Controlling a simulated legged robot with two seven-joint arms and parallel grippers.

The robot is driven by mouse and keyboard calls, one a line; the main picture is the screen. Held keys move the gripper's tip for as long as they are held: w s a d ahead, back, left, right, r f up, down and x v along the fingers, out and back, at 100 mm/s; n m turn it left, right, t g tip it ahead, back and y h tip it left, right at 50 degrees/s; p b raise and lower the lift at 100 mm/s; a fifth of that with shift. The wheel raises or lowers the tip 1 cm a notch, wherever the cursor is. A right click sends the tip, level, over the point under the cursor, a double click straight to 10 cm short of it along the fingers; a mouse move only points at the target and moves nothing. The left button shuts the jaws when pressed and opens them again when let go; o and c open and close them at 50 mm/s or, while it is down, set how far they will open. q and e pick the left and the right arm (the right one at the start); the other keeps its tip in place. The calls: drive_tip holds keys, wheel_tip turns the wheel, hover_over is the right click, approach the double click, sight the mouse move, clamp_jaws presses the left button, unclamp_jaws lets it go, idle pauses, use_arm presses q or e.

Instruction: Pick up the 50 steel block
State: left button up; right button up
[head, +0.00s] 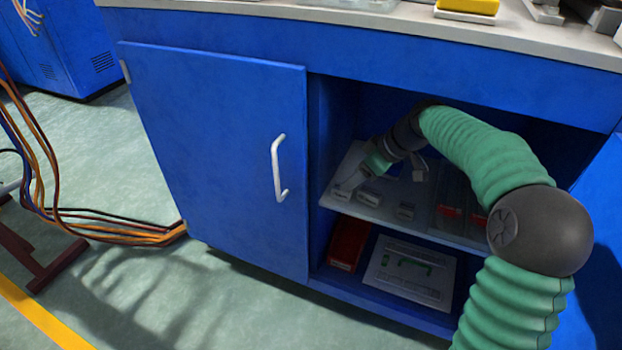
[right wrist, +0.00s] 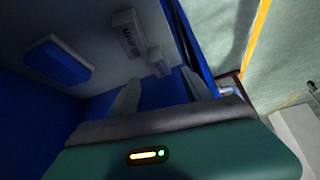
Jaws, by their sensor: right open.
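My right gripper (head: 362,174) is over the left end of this shelf, close to the left blocks. In the right wrist view it is open and empty (right wrist: 160,77), with a larger marked block (right wrist: 128,33) and a smaller block (right wrist: 158,61) beyond its fingertips. My left gripper is out of view.
The shut left door (head: 220,150) and the cabinet side wall border the opening on the left. Red items (head: 449,211) stand further right on the shelf. Below are a red box (head: 347,245) and a grey case (head: 385,280). The countertop (head: 340,18) overhangs above.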

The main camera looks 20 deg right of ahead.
drive_tip(key=shift+w+a+f+b, duration=0.25)
drive_tip(key=shift+f+b, duration=0.1)
drive_tip(key=shift+f, duration=0.15)
drive_tip(key=shift+a, duration=0.1)
drive_tip(key=b+x, duration=0.1)
drive_tip(key=x, duration=0.1)
drive_tip(key=b+x, duration=0.3)
drive_tip(key=x, duration=0.1)
drive_tip(key=shift+s+d+f, duration=0.1)
drive_tip(key=shift+d+f, duration=0.15)
drive_tip(key=shift+r, duration=0.25)
drive_tip(key=shift+a, duration=0.1)
clamp_jaws()
